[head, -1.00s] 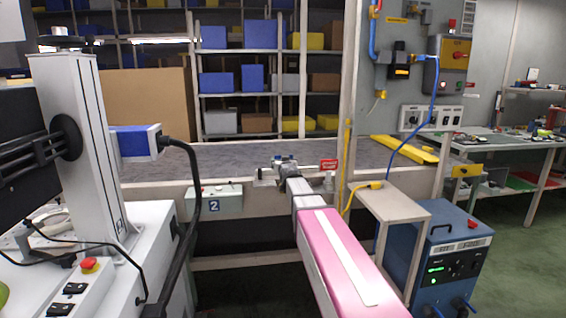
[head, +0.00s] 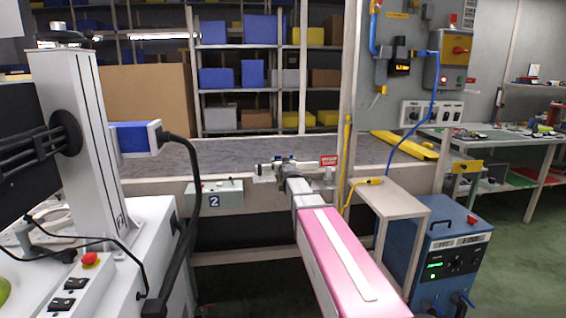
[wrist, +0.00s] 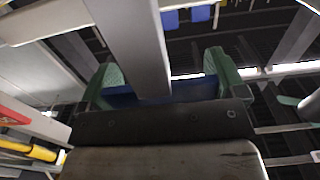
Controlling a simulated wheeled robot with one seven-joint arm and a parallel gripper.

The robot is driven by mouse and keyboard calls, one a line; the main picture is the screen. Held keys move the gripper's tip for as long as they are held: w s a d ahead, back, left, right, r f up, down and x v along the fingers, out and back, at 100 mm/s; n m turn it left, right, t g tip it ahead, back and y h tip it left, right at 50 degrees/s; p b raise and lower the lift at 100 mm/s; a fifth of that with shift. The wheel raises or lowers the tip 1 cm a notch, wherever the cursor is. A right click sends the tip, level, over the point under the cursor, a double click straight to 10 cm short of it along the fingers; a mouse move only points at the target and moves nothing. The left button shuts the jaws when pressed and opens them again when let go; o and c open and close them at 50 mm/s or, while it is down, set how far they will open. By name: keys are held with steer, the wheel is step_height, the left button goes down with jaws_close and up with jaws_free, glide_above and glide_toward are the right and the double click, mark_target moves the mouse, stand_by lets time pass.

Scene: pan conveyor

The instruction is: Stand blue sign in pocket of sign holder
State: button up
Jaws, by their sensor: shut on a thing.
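My gripper (head: 275,168) reaches out at the end of the pink arm, by the conveyor's near rail. In the wrist view its green fingers (wrist: 163,82) are closed on the blue sign (wrist: 190,91), which shows as a dark blue strip between them. A grey bar crosses in front of part of the strip. A red sign (head: 328,161) stands just right of my gripper at the rail. I cannot clearly make out the sign holder or its pocket.
A grey box marked 2 (head: 228,193) is on the rail left of my gripper. A pale post (head: 349,100) and a small stand (head: 392,199) are to the right, with a blue machine (head: 440,255) beyond.

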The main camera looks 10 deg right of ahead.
steer(key=shift+f, duration=0.45)
steer(key=o, duration=0.7)
steer(key=shift+s, duration=0.1)
steer(key=s, duration=1)
steer(key=shift+s, duration=0.3)
